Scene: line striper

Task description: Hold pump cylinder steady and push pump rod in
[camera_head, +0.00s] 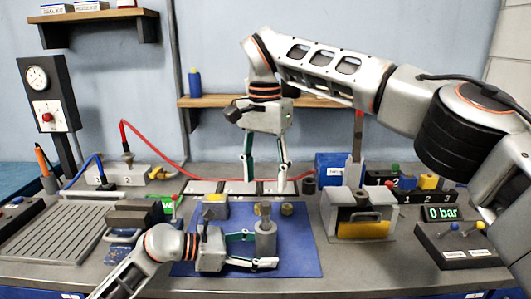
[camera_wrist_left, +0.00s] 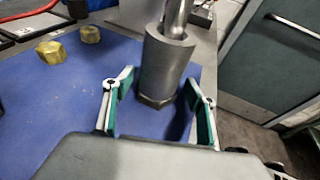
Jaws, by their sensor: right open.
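The grey pump cylinder (camera_head: 265,242) stands upright on the blue mat (camera_head: 300,262); it also shows in the left wrist view (camera_wrist_left: 166,68). The metal pump rod (camera_head: 264,209) sticks up from its top and leaves the top edge of the wrist view (camera_wrist_left: 176,16). My left gripper (camera_head: 264,251) is open low beside the cylinder, one green-padded finger on each side. In the wrist view a gap shows between the left finger and the cylinder; contact at the right finger is unclear. My right gripper (camera_head: 266,183) is open and empty, pointing down, above the rod in the picture.
Brass nuts (camera_wrist_left: 66,48) and a yellow-topped block (camera_head: 215,208) are on the mat behind the cylinder. A grey holder with a yellow part (camera_head: 361,229) stands right of the mat. A pressure display (camera_head: 442,213) is farther right. A red hose (camera_head: 150,140) crosses behind.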

